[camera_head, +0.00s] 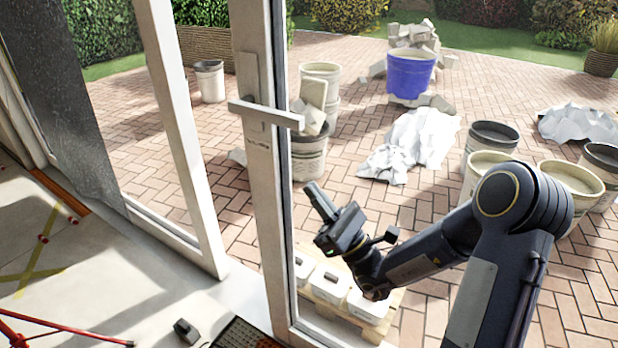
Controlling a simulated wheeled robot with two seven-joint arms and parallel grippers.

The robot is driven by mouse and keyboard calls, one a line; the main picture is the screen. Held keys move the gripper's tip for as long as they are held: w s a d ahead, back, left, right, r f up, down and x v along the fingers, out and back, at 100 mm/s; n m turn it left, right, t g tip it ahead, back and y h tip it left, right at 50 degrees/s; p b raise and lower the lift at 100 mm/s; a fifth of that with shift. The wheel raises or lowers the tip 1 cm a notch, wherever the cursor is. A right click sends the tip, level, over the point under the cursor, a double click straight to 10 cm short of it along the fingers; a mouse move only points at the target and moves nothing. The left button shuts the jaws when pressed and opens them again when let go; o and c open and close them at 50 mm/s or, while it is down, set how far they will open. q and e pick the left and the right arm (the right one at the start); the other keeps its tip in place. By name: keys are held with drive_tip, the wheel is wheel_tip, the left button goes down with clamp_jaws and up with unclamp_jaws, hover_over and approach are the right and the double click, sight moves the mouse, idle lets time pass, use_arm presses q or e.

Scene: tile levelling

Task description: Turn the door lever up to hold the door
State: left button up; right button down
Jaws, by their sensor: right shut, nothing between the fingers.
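The door lever (265,114) is a pale bar on a tall plate, fixed to the stile of a white-framed glass door (263,190). The lever lies about level, tilting slightly down to the right. My right gripper (313,190) is shut and empty. In the picture it is below and right of the lever, apart from it, with its fingers pointing up and left. My right arm comes in from the lower right. My left gripper is not in view.
White blocks on a wooden pallet (388,318) stand low behind my right forearm. Several buckets, including a blue bucket (410,75), and crumpled white sheeting (412,142) are on the brick paving. A red tripod leg (70,328) and a small dark object (186,331) lie lower left.

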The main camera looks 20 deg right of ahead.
sight(275, 123)
drive_tip(key=x, duration=0.3)
drive_tip(key=s+r+x, duration=0.1)
drive_tip(key=x, duration=0.3)
drive_tip(key=d+x, duration=0.1)
drive_tip(key=x, duration=0.2)
drive_tip(key=shift+a+r, duration=0.15)
drive_tip(key=shift+r, duration=0.8)
